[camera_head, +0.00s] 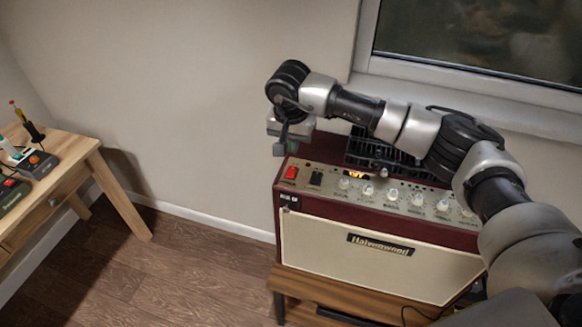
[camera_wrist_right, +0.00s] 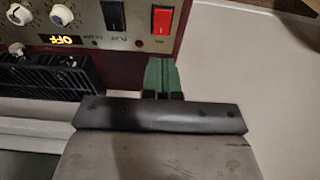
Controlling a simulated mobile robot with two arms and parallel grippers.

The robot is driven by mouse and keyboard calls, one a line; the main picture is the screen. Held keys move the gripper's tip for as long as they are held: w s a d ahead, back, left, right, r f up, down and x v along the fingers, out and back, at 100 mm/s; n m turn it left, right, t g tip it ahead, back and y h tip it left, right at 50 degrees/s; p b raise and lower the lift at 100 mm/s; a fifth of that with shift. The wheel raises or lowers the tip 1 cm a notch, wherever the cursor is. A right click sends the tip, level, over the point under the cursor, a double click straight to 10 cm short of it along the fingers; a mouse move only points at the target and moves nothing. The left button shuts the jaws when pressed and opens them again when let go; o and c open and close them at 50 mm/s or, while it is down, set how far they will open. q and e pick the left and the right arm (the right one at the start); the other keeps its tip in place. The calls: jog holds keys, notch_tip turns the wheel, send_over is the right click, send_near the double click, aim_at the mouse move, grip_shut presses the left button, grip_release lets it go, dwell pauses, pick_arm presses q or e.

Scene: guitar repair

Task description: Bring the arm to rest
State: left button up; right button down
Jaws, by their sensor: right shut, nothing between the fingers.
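My right arm (camera_head: 400,125) reaches in from the right over a dark red guitar amplifier (camera_head: 375,250). My right gripper (camera_head: 280,149) hangs at the arm's far end, just above and behind the amplifier's left end. In the right wrist view its green fingers (camera_wrist_right: 163,77) are together with nothing between them. They show close to the panel's red switch (camera_wrist_right: 162,20), which also shows in the head view (camera_head: 291,172); I see no clear contact. A black switch (camera_wrist_right: 115,18) sits beside it, and a small amber display (camera_wrist_right: 62,40) is lit. My left gripper is not in view.
The amplifier stands on a wooden stand (camera_head: 335,297) below a window (camera_head: 480,40). Its panel has several white knobs (camera_head: 367,189). A wooden workbench (camera_head: 75,165) with tools is at the left. Open floor (camera_head: 180,260) lies between them.

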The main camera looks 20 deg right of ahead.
jog(key=shift+r, duration=0.25)
